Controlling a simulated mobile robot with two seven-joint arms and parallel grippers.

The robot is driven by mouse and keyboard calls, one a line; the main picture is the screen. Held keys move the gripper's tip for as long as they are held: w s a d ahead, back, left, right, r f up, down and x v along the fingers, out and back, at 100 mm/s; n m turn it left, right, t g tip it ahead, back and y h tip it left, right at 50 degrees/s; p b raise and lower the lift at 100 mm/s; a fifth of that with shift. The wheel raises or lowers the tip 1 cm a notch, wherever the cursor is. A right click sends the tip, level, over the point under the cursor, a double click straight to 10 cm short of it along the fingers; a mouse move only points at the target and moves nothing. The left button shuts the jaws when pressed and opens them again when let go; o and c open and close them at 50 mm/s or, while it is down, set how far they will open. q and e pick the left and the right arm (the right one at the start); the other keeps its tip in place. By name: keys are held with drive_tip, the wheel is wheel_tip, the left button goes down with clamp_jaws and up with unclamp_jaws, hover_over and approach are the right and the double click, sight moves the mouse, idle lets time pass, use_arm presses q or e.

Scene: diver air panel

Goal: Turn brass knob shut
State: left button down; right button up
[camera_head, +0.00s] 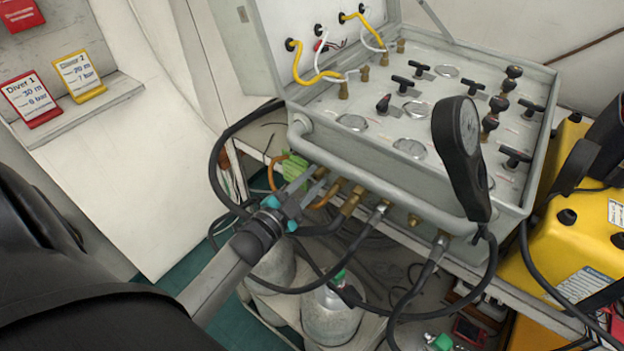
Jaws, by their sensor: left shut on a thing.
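The grey air panel case (345,160) stands open on a bench, with a row of brass fittings and hoses along its lower front edge. My left gripper (316,181) reaches in from the lower left to the left end of this row. It is shut on a small brass knob (335,188) there, just below the case's grey tube handle. The fingers hide part of the knob, and its turned position cannot be told. My right gripper is not in view.
Black hoses loop below the fittings, and a green-gloved-looking item (294,168) lies beside my fingers. A handheld black gauge (462,150) stands over the panel. Yellow equipment (570,240) is at right. Gas cylinders (331,313) stand below. Diver cards (80,75) sit at upper left.

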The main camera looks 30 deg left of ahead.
use_arm(q)
drive_tip(key=shift+m, duration=0.4)
drive_tip(key=c, duration=0.9)
unclamp_jaws()
drive_tip(key=s, duration=1)
drive_tip(key=s+a, duration=0.1)
drive_tip(key=s, duration=0.4)
drive_tip(key=shift+s+a+f+p, duration=0.1)
drive_tip(key=shift+f+p, duration=0.05)
drive_tip(key=shift+p, duration=0.15)
